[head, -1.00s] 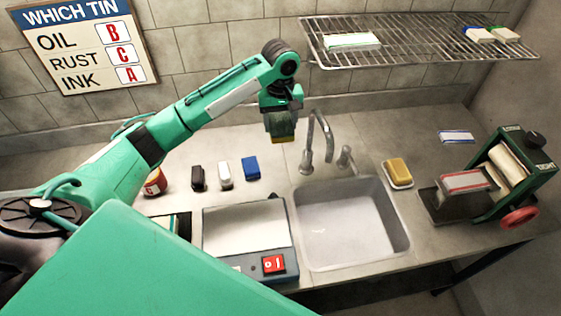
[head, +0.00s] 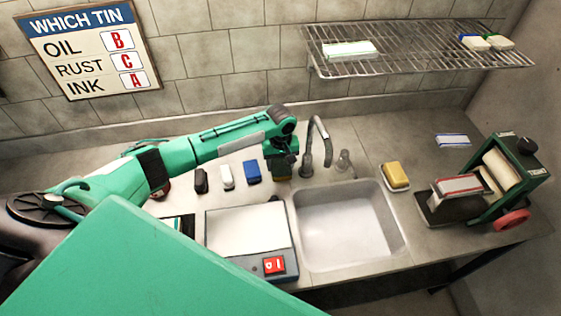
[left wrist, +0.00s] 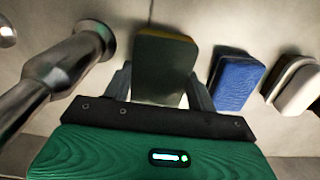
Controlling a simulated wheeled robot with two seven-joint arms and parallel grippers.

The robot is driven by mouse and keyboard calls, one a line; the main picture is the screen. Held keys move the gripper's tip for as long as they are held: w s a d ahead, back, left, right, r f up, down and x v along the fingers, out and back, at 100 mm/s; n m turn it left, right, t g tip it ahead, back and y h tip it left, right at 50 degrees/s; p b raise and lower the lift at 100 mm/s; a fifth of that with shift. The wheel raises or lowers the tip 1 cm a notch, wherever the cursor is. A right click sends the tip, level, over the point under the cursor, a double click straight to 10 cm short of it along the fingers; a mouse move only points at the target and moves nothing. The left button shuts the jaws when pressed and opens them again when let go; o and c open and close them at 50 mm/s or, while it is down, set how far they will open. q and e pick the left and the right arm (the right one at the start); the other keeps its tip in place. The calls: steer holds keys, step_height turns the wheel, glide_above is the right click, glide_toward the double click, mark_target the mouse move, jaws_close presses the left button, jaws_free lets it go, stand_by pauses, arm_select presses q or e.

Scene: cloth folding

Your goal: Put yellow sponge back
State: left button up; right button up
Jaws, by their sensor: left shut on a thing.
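My left gripper (head: 281,171) is at the back of the counter, left of the faucet and right of a blue block. It is shut on the yellow sponge, mostly hidden in the head view. In the left wrist view the sponge (left wrist: 162,65) shows a dark green face and a thin yellow edge between the two fingers. The blue block (head: 251,171) stands apart beside it, and also shows in the left wrist view (left wrist: 236,80). I cannot tell whether the sponge touches the counter. My right gripper is not in view.
A white block (head: 227,177) and a black block (head: 201,181) continue the row leftward. The faucet (head: 307,160) stands close on the right, behind the sink (head: 345,225). A yellow bar (head: 395,174) lies in a dish right of the sink. A scale (head: 246,231) is in front.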

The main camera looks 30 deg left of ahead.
mark_target(281, 164)
arm_select(q)
steer(key=o, duration=0.8)
steer(key=shift+f, duration=0.1)
steer(key=shift+o, duration=0.4)
steer(key=shift+r, duration=0.4)
step_height(281, 164, up, 12)
steer(key=b, duration=0.2)
steer(key=shift+f, duration=0.25)
steer(key=shift+f, duration=0.1)
